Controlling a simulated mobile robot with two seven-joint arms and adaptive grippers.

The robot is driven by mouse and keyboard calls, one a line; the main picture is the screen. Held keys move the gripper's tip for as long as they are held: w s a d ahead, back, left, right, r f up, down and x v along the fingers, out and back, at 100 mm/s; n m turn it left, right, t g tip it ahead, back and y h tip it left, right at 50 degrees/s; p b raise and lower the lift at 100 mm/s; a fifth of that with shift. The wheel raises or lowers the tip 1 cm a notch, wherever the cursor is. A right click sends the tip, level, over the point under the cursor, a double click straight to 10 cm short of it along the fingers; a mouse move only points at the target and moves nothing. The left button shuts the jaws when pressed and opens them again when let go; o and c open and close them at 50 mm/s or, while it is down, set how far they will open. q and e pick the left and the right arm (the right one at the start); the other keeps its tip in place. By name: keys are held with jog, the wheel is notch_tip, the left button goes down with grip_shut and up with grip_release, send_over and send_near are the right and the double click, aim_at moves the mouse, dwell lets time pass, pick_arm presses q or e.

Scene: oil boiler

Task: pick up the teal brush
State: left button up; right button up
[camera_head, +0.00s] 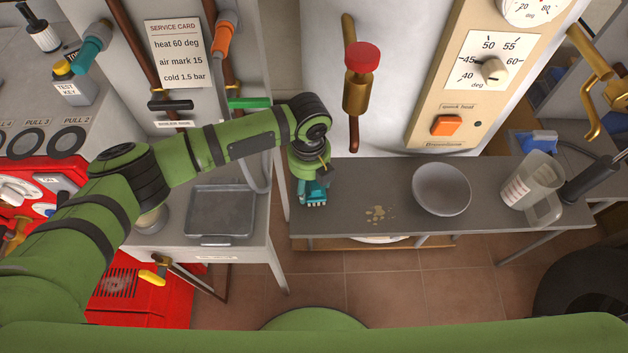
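The teal brush (313,194) is at the left end of the grey bench, its pale bristles toward the front. My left gripper (314,179) is directly above and at the brush, pointing down. The wrist and the dark fingers cover the brush's upper part. I cannot tell whether the fingers are closed on it or only around it, nor whether the brush touches the bench. My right gripper is not in view.
On the grey bench (340,228), crumbs (379,213) lie right of the brush, then a grey bowl (441,189) and a clear measuring jug (533,181). A brass valve with a red knob (361,62) hangs behind. A metal tray (221,212) stands left on a separate table.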

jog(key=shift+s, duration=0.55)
pick_arm(q)
jog(key=shift+s, duration=0.1)
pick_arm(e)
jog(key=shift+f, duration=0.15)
pick_arm(q)
jog(key=shift+r+b, duration=0.3)
jog(key=shift+b, duration=0.05)
notch_tip(320, 180, up, 7)
jog(key=shift+f+b, duration=0.2)
jog(key=shift+b, duration=0.15)
jog(key=s+b, duration=0.1)
jog(key=s, duration=1.8)
jog(key=shift+s+f+b, duration=0.15)
jog(key=shift+s+b, duration=0.2)
jog(key=shift+s, duration=0.05)
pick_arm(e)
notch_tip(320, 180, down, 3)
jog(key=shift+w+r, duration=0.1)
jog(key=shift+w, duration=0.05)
